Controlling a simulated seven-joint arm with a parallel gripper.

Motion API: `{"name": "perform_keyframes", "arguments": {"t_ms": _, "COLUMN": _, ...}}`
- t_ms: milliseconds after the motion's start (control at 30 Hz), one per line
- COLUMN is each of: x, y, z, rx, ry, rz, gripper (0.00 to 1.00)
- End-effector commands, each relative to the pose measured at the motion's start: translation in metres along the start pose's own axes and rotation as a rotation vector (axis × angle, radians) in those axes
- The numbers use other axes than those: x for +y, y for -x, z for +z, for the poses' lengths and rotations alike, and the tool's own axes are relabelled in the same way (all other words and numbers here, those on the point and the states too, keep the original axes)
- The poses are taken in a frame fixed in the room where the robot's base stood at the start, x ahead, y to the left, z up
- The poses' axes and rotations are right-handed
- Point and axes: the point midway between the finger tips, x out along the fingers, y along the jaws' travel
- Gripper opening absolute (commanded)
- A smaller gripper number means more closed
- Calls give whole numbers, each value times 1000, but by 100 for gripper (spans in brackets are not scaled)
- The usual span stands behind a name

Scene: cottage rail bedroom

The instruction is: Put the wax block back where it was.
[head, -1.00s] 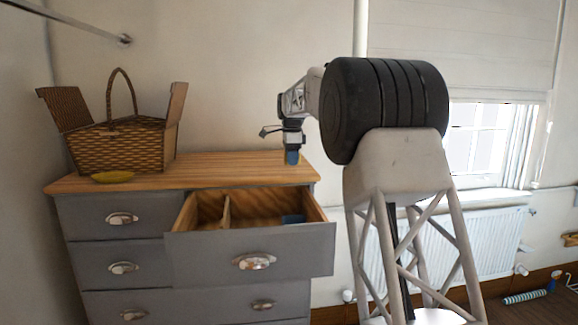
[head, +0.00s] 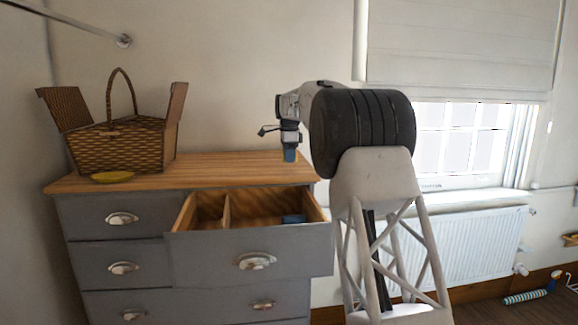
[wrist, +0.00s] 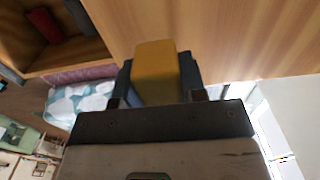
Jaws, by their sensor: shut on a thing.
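A yellow-orange block (wrist: 156,72), which I take to be the wax block, is held between the blue fingers of my gripper (wrist: 160,85) in the wrist view. In the head view my gripper (head: 290,155) hangs, pointing down, over the right end of the dresser top (head: 225,168). There the block is hidden by the fingers, and I cannot tell if it touches the wood. The open top-right drawer (head: 215,247) is just in front of and below my gripper. A divider (head: 227,211) splits it, and a blue item (head: 293,219) lies in its right compartment.
A wicker basket (head: 118,150) with raised lids stands at the dresser's left, a yellow dish (head: 112,177) in front of it. The dresser top between basket and gripper is clear. In the wrist view, a dark red item (wrist: 45,25) lies in the drawer.

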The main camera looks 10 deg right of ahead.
Motion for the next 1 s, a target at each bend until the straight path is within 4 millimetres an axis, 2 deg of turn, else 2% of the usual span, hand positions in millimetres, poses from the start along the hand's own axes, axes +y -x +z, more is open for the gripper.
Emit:
{"name": "perform_keyframes", "arguments": {"t_ms": 167, "x": 0, "y": -6, "z": 0, "rx": 0, "ry": 0, "rz": 0, "gripper": 19}}
{"name": "perform_keyframes", "arguments": {"t_ms": 467, "x": 0, "y": -33, "z": 0, "rx": 0, "ry": 0, "rz": 0, "gripper": 19}}
{"name": "perform_keyframes", "arguments": {"t_ms": 933, "x": 0, "y": -38, "z": 0, "rx": 0, "ry": 0, "rz": 0, "gripper": 19}}
{"name": "perform_keyframes", "arguments": {"t_ms": 967, "x": 0, "y": -38, "z": 0, "rx": 0, "ry": 0, "rz": 0, "gripper": 40}}
{"name": "perform_keyframes", "arguments": {"t_ms": 1000, "x": 0, "y": -38, "z": 0, "rx": 0, "ry": 0, "rz": 0, "gripper": 46}}
